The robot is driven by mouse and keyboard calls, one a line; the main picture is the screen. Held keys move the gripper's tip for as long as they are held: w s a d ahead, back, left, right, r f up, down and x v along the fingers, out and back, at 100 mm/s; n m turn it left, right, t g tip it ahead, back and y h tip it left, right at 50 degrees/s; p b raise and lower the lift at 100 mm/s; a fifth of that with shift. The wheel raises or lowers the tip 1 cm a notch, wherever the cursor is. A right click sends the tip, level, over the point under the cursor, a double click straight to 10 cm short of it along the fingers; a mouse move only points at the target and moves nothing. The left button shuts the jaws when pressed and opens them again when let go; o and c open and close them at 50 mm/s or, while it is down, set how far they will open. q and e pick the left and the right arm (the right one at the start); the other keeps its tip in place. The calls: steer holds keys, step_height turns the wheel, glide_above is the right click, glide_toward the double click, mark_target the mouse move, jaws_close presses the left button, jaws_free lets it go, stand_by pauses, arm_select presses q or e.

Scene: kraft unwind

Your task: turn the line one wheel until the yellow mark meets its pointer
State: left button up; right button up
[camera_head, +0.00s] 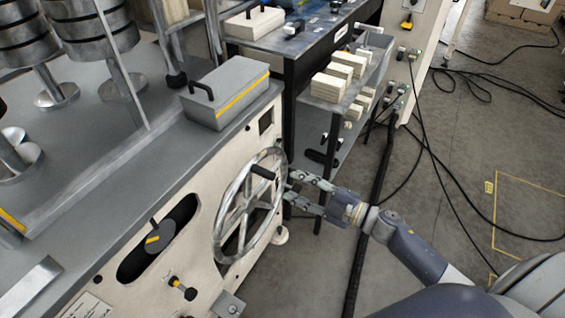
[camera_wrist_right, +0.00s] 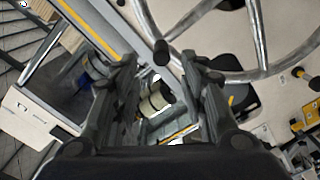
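The spoked metal hand wheel (camera_head: 229,196) stands upright on the cream front panel of the machine, with a black handle knob (camera_head: 262,172) on its rim. The wheel's curved bars and the knob (camera_wrist_right: 161,52) also show in the right wrist view. My right gripper (camera_head: 290,186) is just right of the wheel, its two fingers apart and pointing at the rim. In the wrist view nothing is held between the fingers (camera_wrist_right: 160,68); I cannot tell whether they touch the rim. I cannot make out the wheel's yellow mark or its pointer. My left gripper is out of view.
A grey box with a yellow stripe (camera_head: 238,82) sits on the machine top. A dark oval opening (camera_head: 133,262) and a black-and-yellow knob (camera_head: 178,283) lie left of the wheel. A bench with pale blocks (camera_head: 328,86) stands behind. Cables (camera_head: 466,187) cross the floor at right.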

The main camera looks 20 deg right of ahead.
mark_target(274, 177)
steer(key=x, duration=0.2)
steer(key=p+x, duration=0.1)
steer(key=x, duration=0.2)
steer(key=shift+s+a+r, duration=0.2)
steer(key=shift+a, duration=0.1)
steer(key=x, duration=0.4)
steer(key=shift+w+a+f, duration=0.1)
steer(key=shift+w+f, duration=0.1)
steer(key=shift+w, duration=0.15)
steer(key=shift+w+a, duration=0.2)
steer(key=shift+w, duration=0.05)
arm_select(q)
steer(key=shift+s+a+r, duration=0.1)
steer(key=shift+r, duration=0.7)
arm_select(e)
steer(key=shift+c, duration=1.1)
jaws_close()
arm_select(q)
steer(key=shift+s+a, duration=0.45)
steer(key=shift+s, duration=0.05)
arm_select(e)
steer(key=shift+d, duration=0.1)
